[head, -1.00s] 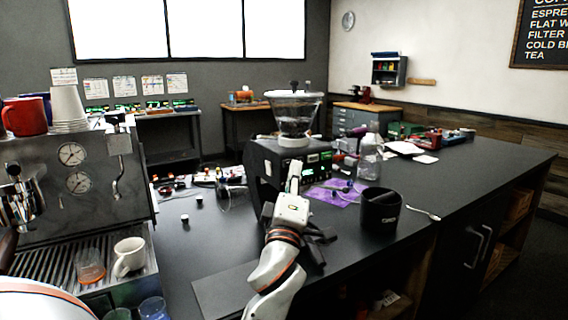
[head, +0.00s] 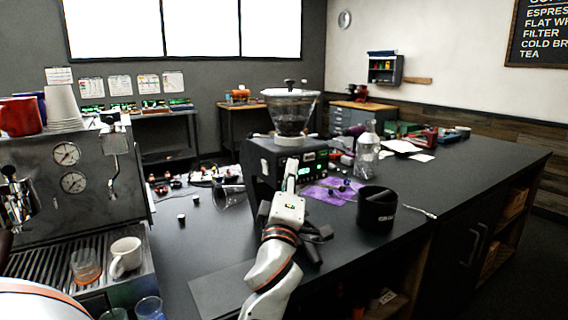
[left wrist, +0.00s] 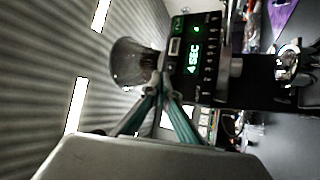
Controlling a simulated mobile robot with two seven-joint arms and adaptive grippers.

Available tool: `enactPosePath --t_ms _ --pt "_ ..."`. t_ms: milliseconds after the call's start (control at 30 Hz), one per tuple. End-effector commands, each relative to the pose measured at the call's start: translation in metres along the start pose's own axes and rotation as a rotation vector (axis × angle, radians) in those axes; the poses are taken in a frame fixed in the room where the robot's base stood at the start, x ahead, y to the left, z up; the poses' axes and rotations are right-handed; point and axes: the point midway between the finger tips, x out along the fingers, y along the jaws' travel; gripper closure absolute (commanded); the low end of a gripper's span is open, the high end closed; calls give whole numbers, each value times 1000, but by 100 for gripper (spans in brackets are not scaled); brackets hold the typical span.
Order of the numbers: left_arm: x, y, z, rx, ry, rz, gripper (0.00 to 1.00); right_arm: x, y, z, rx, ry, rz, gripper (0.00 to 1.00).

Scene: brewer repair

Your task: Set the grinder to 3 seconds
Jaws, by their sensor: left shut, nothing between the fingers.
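The grinder (head: 262,165) is a black box with a clear hopper (head: 290,112) on top. It stands on the dark counter, its front panel with green lights facing right of my left gripper. In the left wrist view the grinder panel (left wrist: 208,60) lies sideways, and its lit green display (left wrist: 193,60) appears to read 4 SEC. Small buttons line the panel beside the display. My left gripper (head: 291,166) is shut and empty, its tips pointing up in front of the grinder. In the left wrist view its fingertips (left wrist: 163,76) meet near the panel edge; contact cannot be told.
A black cup (head: 377,210) stands right of the gripper, with a spoon (head: 420,212) beside it. A purple cloth (head: 325,194) and a clear bottle (head: 367,152) are behind. The espresso machine (head: 75,180) stands left.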

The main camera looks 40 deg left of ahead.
Motion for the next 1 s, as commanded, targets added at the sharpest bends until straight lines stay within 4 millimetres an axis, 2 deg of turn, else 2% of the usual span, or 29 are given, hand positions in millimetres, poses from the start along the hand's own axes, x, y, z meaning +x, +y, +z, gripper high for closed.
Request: enactPosePath --t_ms 1000 --pt "6 -4 -4 0 0 0 100 0 0 -3 -1 3 0 60"
